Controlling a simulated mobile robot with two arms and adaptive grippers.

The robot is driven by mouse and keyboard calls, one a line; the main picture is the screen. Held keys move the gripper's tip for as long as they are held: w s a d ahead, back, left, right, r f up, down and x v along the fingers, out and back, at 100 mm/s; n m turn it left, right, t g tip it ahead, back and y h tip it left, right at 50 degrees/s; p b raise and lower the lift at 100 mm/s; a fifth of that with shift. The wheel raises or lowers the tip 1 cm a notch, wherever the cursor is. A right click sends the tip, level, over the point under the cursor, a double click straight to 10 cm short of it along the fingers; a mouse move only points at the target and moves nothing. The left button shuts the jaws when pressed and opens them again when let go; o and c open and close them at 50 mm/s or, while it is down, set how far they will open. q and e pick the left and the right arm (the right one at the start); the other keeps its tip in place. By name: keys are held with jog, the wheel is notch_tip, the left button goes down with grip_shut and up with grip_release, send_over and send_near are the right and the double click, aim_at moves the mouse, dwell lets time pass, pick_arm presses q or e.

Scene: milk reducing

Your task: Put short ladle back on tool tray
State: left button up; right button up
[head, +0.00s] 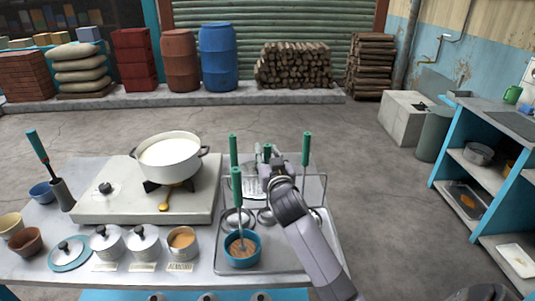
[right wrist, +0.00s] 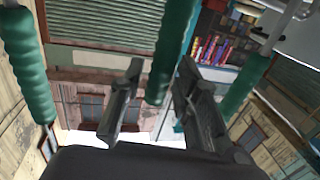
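The tool tray (head: 285,257) is a grey metal tray with a wire rack, at the right end of the near table. Green-handled tools hang on the rack, at its left (head: 232,150) and right (head: 306,150). Another green handle (head: 267,151) stands by my right gripper (head: 272,172). In the right wrist view the gripper's fingers (right wrist: 158,95) are apart, with a green handle (right wrist: 172,50) between them. A green-handled tool (head: 237,186) leans in a blue bowl (head: 243,262) on the tray. I cannot tell which is the short ladle. My left gripper is not in view.
A white pot (head: 168,158) sits on the stove (head: 120,195) left of the tray. Lidded pots (head: 143,243) and a small open pot (head: 182,243) line the front edge. A blue shelf (head: 470,165) stands at the right. The floor between is clear.

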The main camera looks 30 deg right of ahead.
jog(key=shift+o, duration=0.4)
jog(key=shift+r, duration=0.2)
jog(key=b+v, duration=0.1)
jog(key=v, duration=1.1)
